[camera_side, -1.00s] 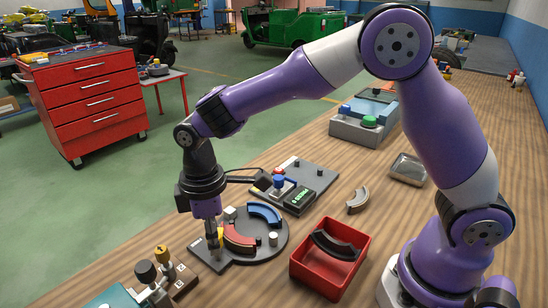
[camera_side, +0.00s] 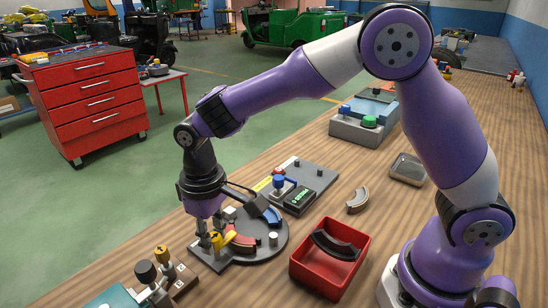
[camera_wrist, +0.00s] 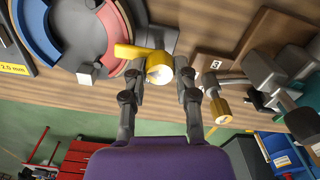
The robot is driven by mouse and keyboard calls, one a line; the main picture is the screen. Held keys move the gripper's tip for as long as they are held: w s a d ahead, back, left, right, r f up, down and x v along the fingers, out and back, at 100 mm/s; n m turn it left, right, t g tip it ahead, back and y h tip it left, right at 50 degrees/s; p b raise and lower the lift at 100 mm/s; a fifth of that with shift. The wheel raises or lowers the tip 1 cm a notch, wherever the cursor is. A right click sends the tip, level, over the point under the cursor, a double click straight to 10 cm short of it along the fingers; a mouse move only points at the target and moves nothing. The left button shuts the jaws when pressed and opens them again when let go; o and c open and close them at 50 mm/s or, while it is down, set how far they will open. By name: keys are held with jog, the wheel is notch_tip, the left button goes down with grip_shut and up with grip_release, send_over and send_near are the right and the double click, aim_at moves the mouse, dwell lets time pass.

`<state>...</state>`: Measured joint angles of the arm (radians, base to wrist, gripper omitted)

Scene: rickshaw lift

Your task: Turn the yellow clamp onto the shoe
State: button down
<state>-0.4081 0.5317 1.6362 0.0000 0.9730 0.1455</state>
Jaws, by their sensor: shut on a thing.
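The yellow clamp (camera_side: 217,241) stands at the near left edge of the round dark fixture (camera_side: 268,252). My gripper (camera_side: 211,240) points down and is shut on it. In the wrist view the clamp's round hub (camera_wrist: 158,68) sits between my two fingers (camera_wrist: 158,82). Its lever (camera_wrist: 130,51) points left, toward the end of the red shoe (camera_wrist: 112,25), and appears to overlap it; contact cannot be told. The red shoe (camera_side: 243,242) lies on the fixture beside my gripper. A blue shoe (camera_side: 270,215) lies opposite, partly hidden by my wrist.
A red bin (camera_side: 304,271) holding a dark curved shoe stands right of the fixture. A gauge plate (camera_side: 320,181) with a green display lies behind. A block with a yellow-topped knob (camera_side: 161,254) and a black knob stands at left.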

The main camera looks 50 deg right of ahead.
aim_at(214, 236)
jog(key=shift+f, duration=0.1)
dwell(0.3)
jog(key=c, duration=0.6)
grip_release()
notch_tip(214, 236, up, 12)
jog(key=shift+r, duration=0.1)
jog(key=s+d+m+t, duration=0.1)
jog(key=s+d+t, duration=0.1)
jog(key=s+d, duration=0.2)
jog(key=s+d+m+t, duration=0.1)
jog(key=s+d, duration=0.3)
jog(key=d, duration=0.1)
jog(key=s+d+m+t, duration=0.1)
jog(key=s+d+t, duration=0.1)
jog(key=s+d, duration=0.2)
jog(key=shift+s+d+r+t, duration=0.15)
jog(key=shift+s+d+t, duration=0.15)
jog(key=shift+d, duration=0.3)
